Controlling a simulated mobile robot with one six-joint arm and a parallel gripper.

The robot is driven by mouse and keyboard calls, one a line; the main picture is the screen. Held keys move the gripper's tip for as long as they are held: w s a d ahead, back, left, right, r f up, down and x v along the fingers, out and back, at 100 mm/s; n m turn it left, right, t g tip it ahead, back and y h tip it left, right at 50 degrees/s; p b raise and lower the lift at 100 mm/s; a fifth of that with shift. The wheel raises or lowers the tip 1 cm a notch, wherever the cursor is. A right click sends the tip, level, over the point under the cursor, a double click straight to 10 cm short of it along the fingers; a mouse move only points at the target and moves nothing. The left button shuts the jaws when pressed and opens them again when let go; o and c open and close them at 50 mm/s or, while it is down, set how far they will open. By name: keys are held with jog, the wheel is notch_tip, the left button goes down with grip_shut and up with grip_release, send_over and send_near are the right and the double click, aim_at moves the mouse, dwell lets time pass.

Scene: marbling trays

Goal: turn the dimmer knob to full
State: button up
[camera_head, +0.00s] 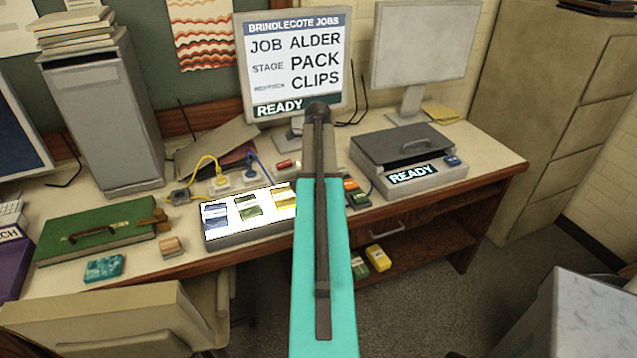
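I cannot pick out the dimmer knob for certain. A lit white light panel (220,228) lies on the desk left of centre, with several coloured trays or slides on it. A small wooden block (171,246) stands left of the panel. My teal and grey arm rises through the middle of the picture and covers the panel's right end. My gripper cannot be made out beyond the arm.
A green case (95,232) and a teal block (103,268) lie on the desk at left. A monitor (293,60) reads "READY", as does a grey machine (450,178) at right. A chair (110,315) stands in front at left. Open floor shows at lower right.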

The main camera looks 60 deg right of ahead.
jog(key=shift+s, duration=0.25)
jog(key=o, duration=1)
jog(key=shift+o, duration=0.2)
jog(key=shift+w, duration=0.1)
jog(key=shift+w+r, duration=0.1)
jog(key=shift+r, duration=0.55)
notch_tip(320, 180, up, 12)
jog(key=b, duration=0.3)
jog(key=shift+r, duration=0.25)
